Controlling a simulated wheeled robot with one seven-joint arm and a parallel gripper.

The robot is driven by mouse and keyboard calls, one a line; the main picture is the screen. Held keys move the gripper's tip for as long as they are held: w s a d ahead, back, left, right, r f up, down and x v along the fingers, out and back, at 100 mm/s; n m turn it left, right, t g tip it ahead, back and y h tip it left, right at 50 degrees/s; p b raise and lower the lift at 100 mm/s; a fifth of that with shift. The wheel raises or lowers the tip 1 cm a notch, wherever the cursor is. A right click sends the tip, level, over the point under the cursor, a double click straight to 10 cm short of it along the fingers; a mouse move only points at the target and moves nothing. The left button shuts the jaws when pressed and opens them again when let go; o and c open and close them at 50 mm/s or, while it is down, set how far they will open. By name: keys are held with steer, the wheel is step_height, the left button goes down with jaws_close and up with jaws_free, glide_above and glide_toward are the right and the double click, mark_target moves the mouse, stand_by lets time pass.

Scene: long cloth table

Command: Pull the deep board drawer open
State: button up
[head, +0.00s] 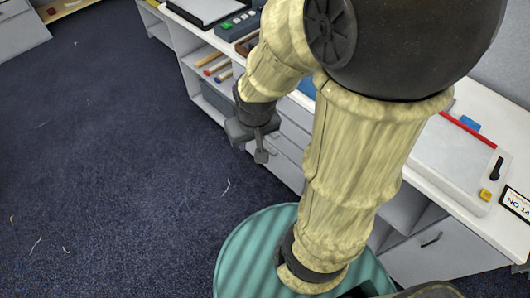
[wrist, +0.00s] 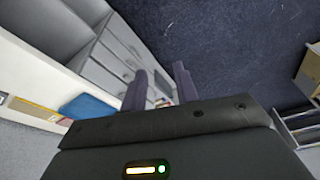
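A bank of pale grey drawers (head: 291,133) is set in the white bench front, partly hidden behind my arm in the head view. The drawer fronts (wrist: 112,62) also show in the wrist view, left of my fingers, and look shut. I cannot tell for sure which one is the deep board drawer. A larger grey front (head: 440,255) with a dark bar handle (head: 431,240) is at the lower right and is shut. My gripper (head: 262,152) hangs in front of the drawer bank. Its two dark fingers (wrist: 160,72) are apart with nothing clearly held; contact with a handle cannot be seen.
The bench top carries a white board with a red strip (head: 450,150) and a box with green buttons (head: 238,24). An open shelf (head: 214,68) holds coloured rolls. My round teal base stands close to the bench.

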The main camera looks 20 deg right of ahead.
steer(key=w+d+f+g+h+b, duration=0.1)
steer(key=w+d+f+h+b, duration=0.35)
steer(key=f+b, duration=1)
steer(key=w+d+f+g+h+b, duration=0.15)
steer(key=w+f+b, duration=0.75)
steer(key=f, duration=1)
steer(key=w+d+f+h+b, duration=0.25)
steer(key=w+f+b, duration=0.25)
steer(key=f+b, duration=0.95)
steer(key=w+a+f+n+t+h+b, duration=0.1)
steer(key=w+f+n+t+h+b, duration=0.1)
steer(key=w+f+b, duration=0.4)
steer(key=w+a+f+n+t+h+b, duration=0.2)
steer(key=w+f+b, duration=0.4)
steer(key=f+b, duration=0.3)
step_height(320, 180, down, 4)
steer(key=shift+a+r+t+h+b, duration=0.1)
steer(key=shift+a+t+h+b, duration=0.25)
steer(key=shift+t+h, duration=0.5)
steer(key=shift+d, duration=0.2)
